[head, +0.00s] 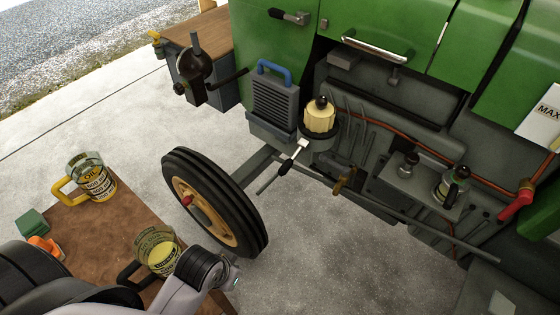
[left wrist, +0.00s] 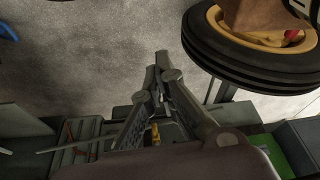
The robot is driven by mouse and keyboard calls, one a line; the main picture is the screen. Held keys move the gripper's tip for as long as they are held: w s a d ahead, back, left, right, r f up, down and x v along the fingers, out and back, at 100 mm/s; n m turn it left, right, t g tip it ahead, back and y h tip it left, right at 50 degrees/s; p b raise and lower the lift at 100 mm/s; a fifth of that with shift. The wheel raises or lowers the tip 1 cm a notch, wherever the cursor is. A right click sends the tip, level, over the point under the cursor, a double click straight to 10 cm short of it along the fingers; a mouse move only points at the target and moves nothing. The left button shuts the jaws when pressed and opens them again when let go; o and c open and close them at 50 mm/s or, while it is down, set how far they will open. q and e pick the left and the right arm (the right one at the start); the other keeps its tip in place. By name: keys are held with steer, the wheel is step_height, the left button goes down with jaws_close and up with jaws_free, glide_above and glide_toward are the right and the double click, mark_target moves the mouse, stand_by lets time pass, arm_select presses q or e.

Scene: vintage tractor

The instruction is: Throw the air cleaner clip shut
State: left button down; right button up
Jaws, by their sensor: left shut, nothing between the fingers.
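A grey finned box (head: 274,101) with a blue bail handle (head: 274,70) is on the tractor's side in the head view; it may be the air cleaner. Beside it stands a cream canister (head: 320,116) with a black knob. A small white-ended lever (head: 301,145) sticks out below the canister. I cannot tell for sure which part is the clip, or its position. My left gripper (left wrist: 163,66) is shut and empty in the left wrist view, apart from the tractor wheel (left wrist: 245,62). My left arm enters the head view at the bottom left. My right gripper is not seen.
A brown table (head: 110,235) at the left holds a yellow-handled oil jug (head: 92,178), a black-handled jug (head: 160,250), a green block (head: 32,222) and an orange item (head: 44,246). The front wheel (head: 215,203) stands between table and tractor. The concrete floor (head: 330,260) is clear.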

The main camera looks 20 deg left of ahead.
arm_select(q)
step_height(320, 180, up, 6)
steer(key=p, duration=0.1)
steer(key=t+h, duration=0.2)
steer(key=t, duration=1)
glide_toward(280, 174)
steer(key=a+f, duration=0.1)
steer(key=a, duration=0.2)
steer(key=shift+w+d+r+m+t+h+b, duration=0.4)
steer(key=shift+w+d+h, duration=0.35)
steer(key=shift+w, duration=0.85)
steer(key=shift+w+d+r+m+t+h+b, duration=0.35)
steer(key=shift+w+d+h+b, duration=0.3)
steer(key=shift+w, duration=0.95)
steer(key=shift+w+d+r+m+t+h+b, duration=0.35)
steer(key=shift+w+d+h, duration=0.4)
steer(key=shift+w, duration=0.85)
steer(key=shift+f, duration=0.1)
